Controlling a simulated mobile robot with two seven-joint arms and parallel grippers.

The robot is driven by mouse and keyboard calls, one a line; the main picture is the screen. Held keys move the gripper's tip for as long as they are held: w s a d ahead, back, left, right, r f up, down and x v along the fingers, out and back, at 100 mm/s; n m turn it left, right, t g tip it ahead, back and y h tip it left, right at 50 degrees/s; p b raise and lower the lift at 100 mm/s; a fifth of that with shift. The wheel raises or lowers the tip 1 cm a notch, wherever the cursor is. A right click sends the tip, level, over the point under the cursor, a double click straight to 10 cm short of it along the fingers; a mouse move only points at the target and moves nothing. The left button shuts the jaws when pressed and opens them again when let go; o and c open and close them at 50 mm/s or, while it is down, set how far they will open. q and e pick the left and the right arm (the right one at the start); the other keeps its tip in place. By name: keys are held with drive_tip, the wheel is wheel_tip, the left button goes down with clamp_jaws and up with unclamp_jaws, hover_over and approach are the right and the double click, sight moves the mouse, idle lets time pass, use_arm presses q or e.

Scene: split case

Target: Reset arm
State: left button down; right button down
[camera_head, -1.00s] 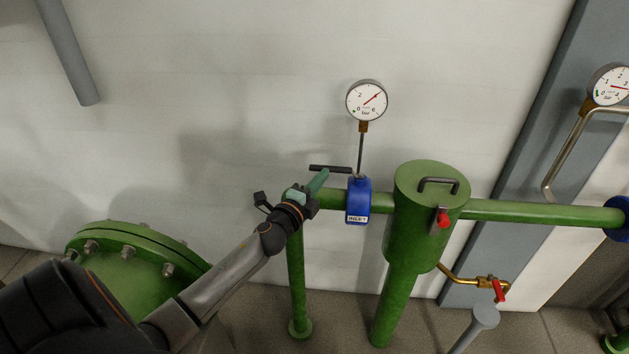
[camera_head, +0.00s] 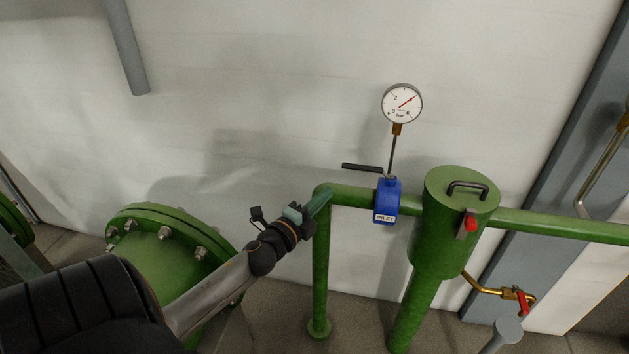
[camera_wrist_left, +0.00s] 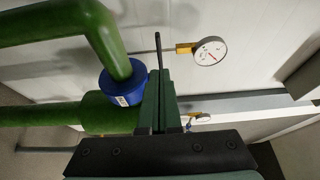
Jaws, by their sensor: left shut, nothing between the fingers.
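My left arm comes in from the lower left in the head view. Its gripper (camera_head: 316,205) is shut and empty, in front of the bend of the green pipe, left of the blue inlet valve (camera_head: 387,201). Whether it touches the pipe cannot be told. In the left wrist view the green fingers (camera_wrist_left: 160,100) are closed together, with the blue valve (camera_wrist_left: 122,86) just left of them. The valve's black handle (camera_head: 361,167) points left in the head view. My right gripper is not in view.
A pressure gauge (camera_head: 402,104) stands above the valve. A green vessel (camera_head: 455,215) with a red-handled valve is to its right, with a brass drain valve (camera_head: 514,294) lower down. A green flange (camera_head: 165,248) lies behind my arm.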

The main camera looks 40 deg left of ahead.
use_arm(q)
drive_tip(key=shift+s+a, duration=0.15)
drive_tip(key=shift+s, duration=0.45)
drive_tip(key=shift+s+a, duration=0.15)
drive_tip(key=shift+s, duration=0.4)
drive_tip(key=s+d+f+n+g+h, duration=0.2)
drive_tip(key=s+d+f+n+g, duration=0.2)
drive_tip(key=s+d+f+n, duration=0.3)
drive_tip(key=s+d+f+n+g+h+p, duration=0.1)
drive_tip(key=s+d+f+n+g+h, duration=0.2)
drive_tip(key=s+d+f+n, duration=0.4)
drive_tip(key=s+d+f+g, duration=0.1)
drive_tip(key=s+d+f, duration=0.3)
drive_tip(key=d+f, duration=0.4)
drive_tip(key=shift+s+d+g, duration=0.25)
drive_tip(key=shift+d+g, duration=0.05)
drive_tip(key=shift+d, duration=1.15)
